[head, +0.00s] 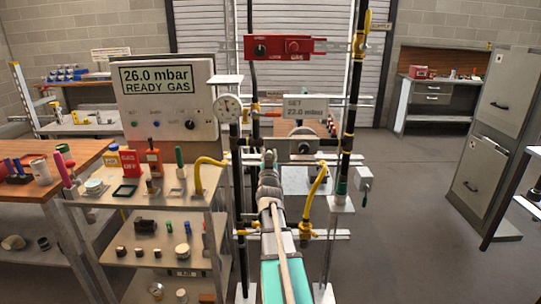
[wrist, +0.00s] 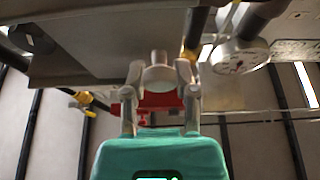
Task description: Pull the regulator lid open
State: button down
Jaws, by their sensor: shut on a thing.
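The regulator (head: 304,146), a round grey body on the gas pipes, sits below the sign reading SET 22.0 mbar (head: 305,108) in the head view. My gripper (head: 269,157) reaches to its left side, in front of the pipework. In the wrist view my gripper (wrist: 160,80) is shut on a small grey round knob (wrist: 157,72) beneath a broad grey surface (wrist: 85,58). The lid's outline is mostly hidden by my gripper and arm, and I cannot tell how far it stands open.
A pressure gauge (head: 229,107) is close to the left of the gripper. Yellow-handled valves and black pipes (head: 352,110) stand around it. A shelf (head: 150,185) with small parts and a READY GAS display (head: 157,78) are at left. Open floor (head: 415,220) lies at right.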

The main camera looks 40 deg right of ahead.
jog(key=shift+c, duration=1.9)
grip_release()
jog(key=shift+s+d, duration=0.1)
jog(key=shift+s, duration=0.05)
jog(key=shift+f, duration=0.1)
